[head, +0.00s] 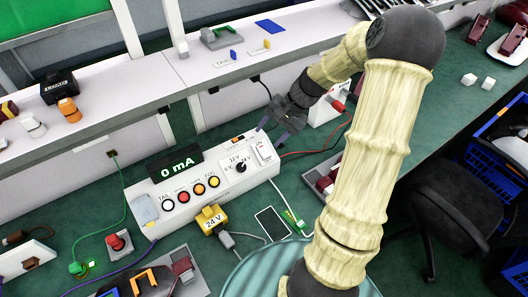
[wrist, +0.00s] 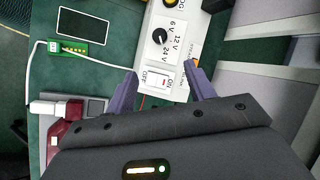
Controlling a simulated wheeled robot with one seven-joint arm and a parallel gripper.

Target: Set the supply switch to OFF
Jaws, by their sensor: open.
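The supply switch (wrist: 162,82) is a white rocker on the white test box (head: 202,190), with ON and OFF printed beside it and a small red mark. It also shows at the box's right end in the head view (head: 264,151). I cannot tell which side of the rocker is pressed. My gripper (wrist: 162,71) is open and empty, its two purple fingers on either side of the switch in the wrist view. In the head view my gripper (head: 273,132) is just behind and above the box's right end. Contact with the switch is not visible.
Beside the switch is a black voltage knob (head: 241,166). The box's display (head: 175,164) reads 0 mA, above several coloured buttons. A yellow 24 V block (head: 212,218), a dark phone-like slab (head: 272,224) and cables lie in front. A shelf (head: 110,115) runs behind.

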